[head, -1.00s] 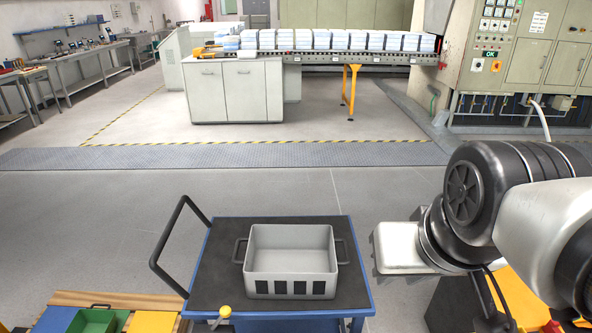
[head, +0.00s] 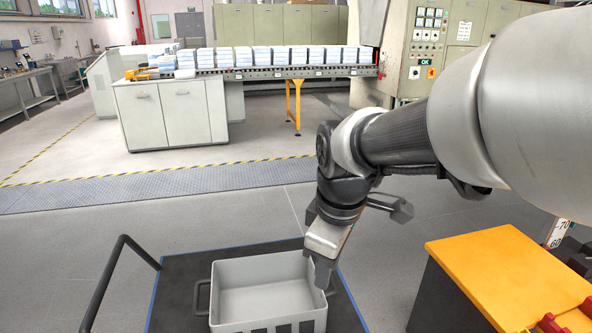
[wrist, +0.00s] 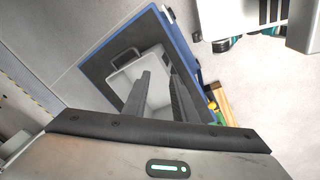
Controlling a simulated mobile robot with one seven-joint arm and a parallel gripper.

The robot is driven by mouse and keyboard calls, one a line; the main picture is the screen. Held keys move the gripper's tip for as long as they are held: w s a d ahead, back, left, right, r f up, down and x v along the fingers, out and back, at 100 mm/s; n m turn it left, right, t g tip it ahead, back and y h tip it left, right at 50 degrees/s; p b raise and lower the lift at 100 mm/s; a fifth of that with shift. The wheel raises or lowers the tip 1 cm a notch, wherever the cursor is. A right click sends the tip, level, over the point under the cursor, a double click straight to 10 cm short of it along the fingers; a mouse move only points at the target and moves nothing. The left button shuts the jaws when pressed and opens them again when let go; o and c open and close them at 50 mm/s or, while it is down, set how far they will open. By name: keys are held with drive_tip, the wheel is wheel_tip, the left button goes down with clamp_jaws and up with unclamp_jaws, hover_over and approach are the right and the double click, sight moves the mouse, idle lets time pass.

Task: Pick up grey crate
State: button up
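The grey crate (head: 268,275) sits empty on a dark-topped cart (head: 178,290) with a blue edge, at the bottom of the head view. It has dark handles on its left and right sides. My gripper (head: 325,284) points down at the crate's right side, overlapping its right rim in the head view; I cannot tell whether it touches. In the wrist view the gripper fingers (wrist: 162,95) stand apart with a gap between them, in front of the crate (wrist: 138,74). The fingers hide part of the crate.
The cart's black push handle (head: 106,278) rises at the left. A yellow-topped stand (head: 510,275) is at the right. Beyond a hatched floor strip stands a conveyor (head: 270,70) with several stacks, beside a cabinet (head: 172,115). The floor between is clear.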

sight(275, 318)
drive_tip(key=w+a+f+n+g+y, duration=0.1)
drive_tip(key=w+a+f+n+g, duration=0.2)
drive_tip(key=a+f+n, duration=0.45)
drive_tip(key=a+f+b, duration=0.1)
drive_tip(key=f, duration=0.2)
drive_tip(key=a+f+b, duration=0.1)
drive_tip(key=f, duration=0.3)
drive_tip(key=s+f+b, duration=0.1)
drive_tip(key=f, duration=0.3)
drive_tip(key=shift+a+f, duration=0.1)
drive_tip(key=shift+a, duration=0.3)
drive_tip(key=shift+a+f+b, duration=0.2)
drive_tip(key=shift+f+b, duration=0.15)
drive_tip(key=shift+f, duration=0.6)
drive_tip(key=shift+a+f+b, duration=0.25)
drive_tip(key=shift+f+b, duration=0.1)
drive_tip(key=shift+f, duration=0.55)
drive_tip(key=shift+a+f+b, duration=0.2)
drive_tip(key=shift+f+b, duration=0.15)
drive_tip(key=shift+f, duration=0.6)
drive_tip(key=shift+c, duration=0.4)
clamp_jaws()
drive_tip(key=shift+r, duration=0.1)
